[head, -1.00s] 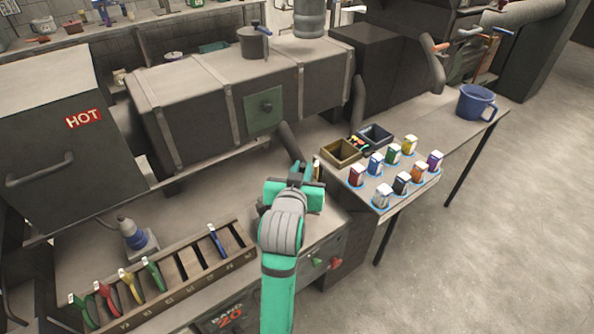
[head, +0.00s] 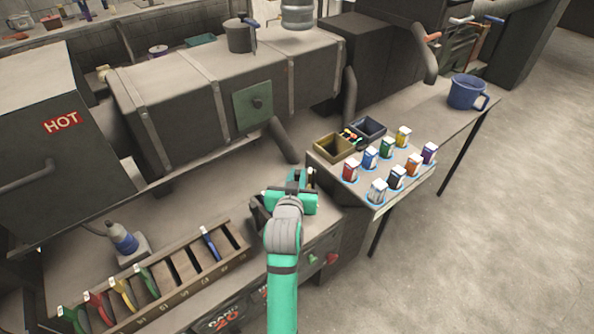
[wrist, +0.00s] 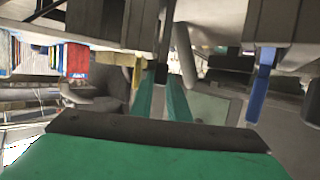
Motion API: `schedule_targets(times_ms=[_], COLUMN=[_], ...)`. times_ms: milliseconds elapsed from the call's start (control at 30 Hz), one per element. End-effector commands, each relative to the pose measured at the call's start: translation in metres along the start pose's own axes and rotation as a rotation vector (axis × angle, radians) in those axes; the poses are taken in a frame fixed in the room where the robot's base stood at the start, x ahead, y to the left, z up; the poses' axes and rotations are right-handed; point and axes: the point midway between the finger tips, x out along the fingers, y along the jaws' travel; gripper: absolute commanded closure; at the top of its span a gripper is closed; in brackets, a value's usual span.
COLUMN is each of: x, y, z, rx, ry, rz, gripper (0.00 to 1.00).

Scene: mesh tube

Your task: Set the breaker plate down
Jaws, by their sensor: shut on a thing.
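My gripper (head: 297,176) is above the bench, between the slotted rack and the side table. In the wrist view its two green fingers (wrist: 162,98) are close together on a narrow dark piece (wrist: 161,74). This is taken to be the breaker plate; most of it is hidden by the fingers, and its shape cannot be told. In the head view my gripper and wrist cover it. I cannot tell whether it touches a surface below.
The slotted rack (head: 172,291) at lower left holds several coloured-handled pieces, with a blue one (head: 211,244) further right. A side table carries a yellow bin (head: 333,147), a dark bin (head: 368,130), several small coloured packets and a blue mug (head: 467,92). A hot box (head: 62,122) stands left.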

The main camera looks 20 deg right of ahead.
Motion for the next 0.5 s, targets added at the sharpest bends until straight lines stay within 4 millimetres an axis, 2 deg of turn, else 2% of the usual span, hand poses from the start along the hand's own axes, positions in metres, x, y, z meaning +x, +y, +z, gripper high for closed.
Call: schedule_targets(times_ms=[400, 433, 500], x=[0.0005, 0.0013, 0.0012], y=[0.0015, 0.0016, 0.0016], z=[0.0009, 0.0036, 0.0034], rx=[0.001, 0.001, 0.001], ry=[0.005, -0.001, -0.001], rz=[0.002, 0.003, 0.003], gripper=[1.0, 0.8, 0.66])
